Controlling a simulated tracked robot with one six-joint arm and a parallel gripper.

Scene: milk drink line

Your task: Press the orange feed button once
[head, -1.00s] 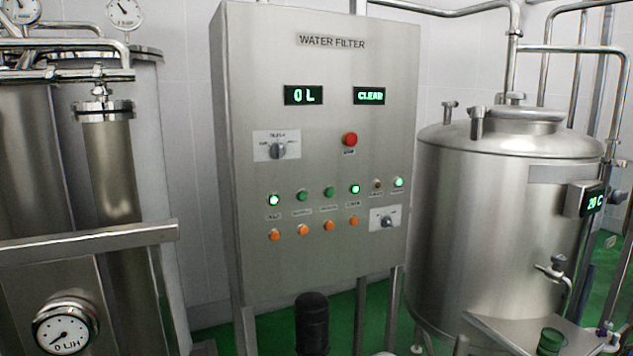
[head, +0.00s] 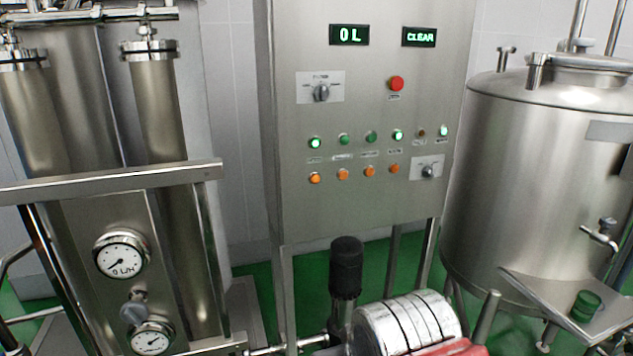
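The steel water filter cabinet (head: 365,220) stands in the middle of the head view. Its front carries a row of orange buttons, from left to right: the first orange button (head: 315,178), the second (head: 343,174), the third (head: 369,171) and the fourth (head: 393,168). The small labels above them are too small to read, so I cannot tell which one is the feed button. Above them is a row of lamps; the far left lamp (head: 315,143) is lit green. The displays read "0 L" (head: 349,35) and "CLEAR" (head: 419,37). My gripper is not in view.
A red button (head: 397,83), an upper selector knob (head: 321,92) and a lower knob (head: 428,171) share the panel. A black cylinder (head: 346,268) and a banded silver drum (head: 405,322) stand low in front. Filter columns with gauges (head: 121,254) are left, a steel tank (head: 540,180) right.

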